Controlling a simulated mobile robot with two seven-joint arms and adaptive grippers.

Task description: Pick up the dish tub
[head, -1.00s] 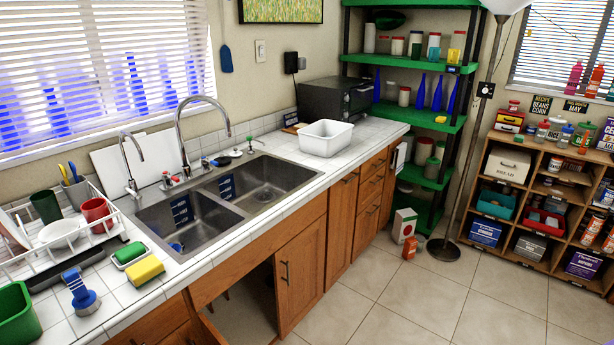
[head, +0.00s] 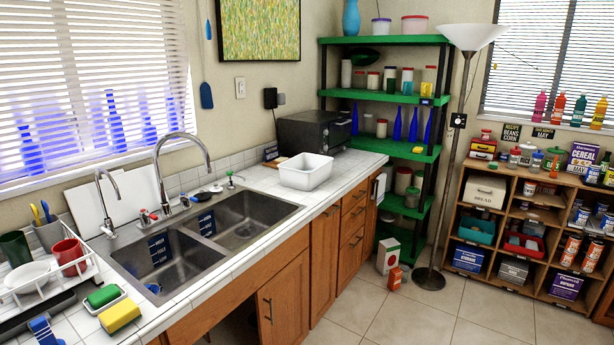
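A white rectangular dish tub (head: 306,172) stands on the white tiled counter, to the right of the double sink and in front of the black microwave. It is upright, and no contents show inside it. Neither of my grippers shows in the head view.
The steel double sink (head: 205,238) with tall faucets lies left of the tub. A dish rack (head: 45,285), a green sponge (head: 103,296) and a yellow sponge (head: 119,316) are at the near left. A microwave (head: 312,132) stands behind the tub. The tiled floor (head: 420,318) is open in front of the cabinets.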

